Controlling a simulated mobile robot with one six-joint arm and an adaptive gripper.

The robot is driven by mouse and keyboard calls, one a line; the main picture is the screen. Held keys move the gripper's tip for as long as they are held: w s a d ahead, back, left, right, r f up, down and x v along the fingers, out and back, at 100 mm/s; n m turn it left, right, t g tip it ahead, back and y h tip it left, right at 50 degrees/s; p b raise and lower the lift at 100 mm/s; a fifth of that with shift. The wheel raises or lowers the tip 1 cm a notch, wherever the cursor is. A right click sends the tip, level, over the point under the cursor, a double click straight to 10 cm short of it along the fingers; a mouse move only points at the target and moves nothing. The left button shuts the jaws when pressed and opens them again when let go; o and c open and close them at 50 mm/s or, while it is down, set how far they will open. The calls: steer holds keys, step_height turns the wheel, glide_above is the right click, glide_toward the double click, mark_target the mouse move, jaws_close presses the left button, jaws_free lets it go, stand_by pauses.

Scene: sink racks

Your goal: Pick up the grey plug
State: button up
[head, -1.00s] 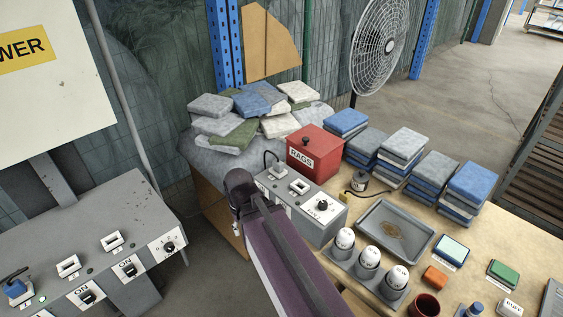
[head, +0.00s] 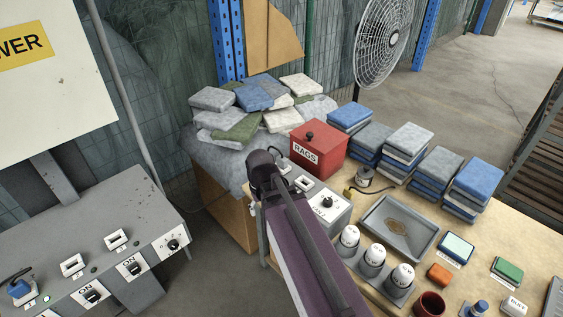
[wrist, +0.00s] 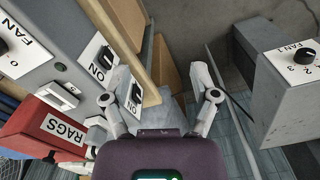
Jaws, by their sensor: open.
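The grey plug cannot be made out clearly. A pale grey shape, probably the plug (wrist: 93,135), sits at a socket of the grey switch box (wrist: 45,40) in the wrist view, partly behind my left finger.
A red RAGS box (head: 318,148) stands behind the switch box. A metal tray (head: 398,228) and several white-capped containers (head: 373,255) stand to the right. Another grey panel (head: 90,240), with a blue plug (head: 19,288), is at left. A floor gap lies between.

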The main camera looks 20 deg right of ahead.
steer(key=w+d+r+n+p, duration=0.1)
steer(key=w+d+r+p, duration=0.2)
steer(key=w, duration=0.3)
steer(key=w+d+r+n+p, duration=0.1)
steer(key=w+d+r+p, duration=0.2)
steer(key=w, duration=0.4)
step_height(320, 180, up, 4)
steer(key=n+p, duration=0.2)
steer(key=p, duration=0.1)
glide_above(282, 158)
steer(key=shift+d+f, duration=0.1)
step_height(282, 158, down, 9)
steer(key=b, duration=0.8)
steer(key=shift+r+b, duration=0.2)
steer(key=shift+b, duration=0.1)
steer(key=shift+f, duration=0.1)
steer(key=shift+w+f+b, duration=0.15)
steer(key=shift+f+b, duration=2.35)
steer(key=shift+b, duration=0.1)
jaws_close()
